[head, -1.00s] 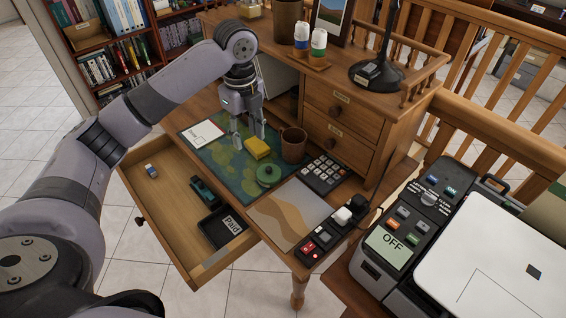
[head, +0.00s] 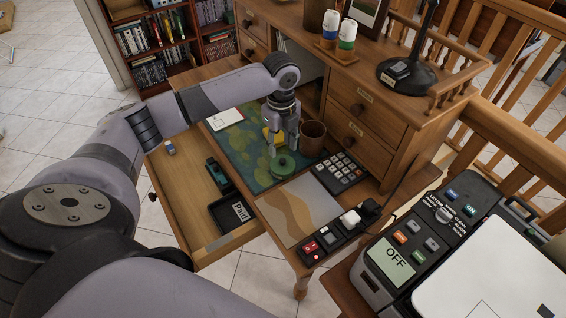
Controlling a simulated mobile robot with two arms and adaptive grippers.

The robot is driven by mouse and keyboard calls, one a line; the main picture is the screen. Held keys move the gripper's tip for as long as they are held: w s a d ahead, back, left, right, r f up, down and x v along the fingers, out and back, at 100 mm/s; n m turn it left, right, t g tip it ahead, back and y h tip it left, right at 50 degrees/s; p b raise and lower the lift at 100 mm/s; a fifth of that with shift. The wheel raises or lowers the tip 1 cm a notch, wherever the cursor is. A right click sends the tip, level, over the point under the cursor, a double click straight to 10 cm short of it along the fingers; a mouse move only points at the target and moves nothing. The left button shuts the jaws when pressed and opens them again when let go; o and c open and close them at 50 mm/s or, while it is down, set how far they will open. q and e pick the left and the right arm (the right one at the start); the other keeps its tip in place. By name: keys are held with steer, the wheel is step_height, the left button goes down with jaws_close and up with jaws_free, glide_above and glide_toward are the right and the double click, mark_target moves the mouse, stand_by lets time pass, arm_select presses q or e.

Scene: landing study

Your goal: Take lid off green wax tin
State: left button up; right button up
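The green wax tin (head: 284,166) is a round green tin with a knobbed lid, standing on the map-like desk mat (head: 243,152). The lid is on it. My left gripper (head: 283,150) points down just above and behind the tin, with its fingers apart. Whether the fingertips touch the lid I cannot tell. A yellow block (head: 267,136) is partly hidden behind the gripper. My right gripper is not in the view.
A brown cup (head: 313,135) stands close to the right of the tin. A calculator (head: 342,171) lies further right. An open drawer (head: 188,181) with a stapler and black tray is at the left. A switch box (head: 326,243) sits at the front edge.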

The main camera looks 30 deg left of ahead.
mark_target(282, 160)
arm_select(q)
step_height(282, 160, down, 6)
steer(key=shift+w+r+p, duration=0.15)
steer(key=shift+p, duration=0.25)
steer(key=shift+d, duration=0.1)
steer(key=shift+c, duration=0.6)
jaws_close()
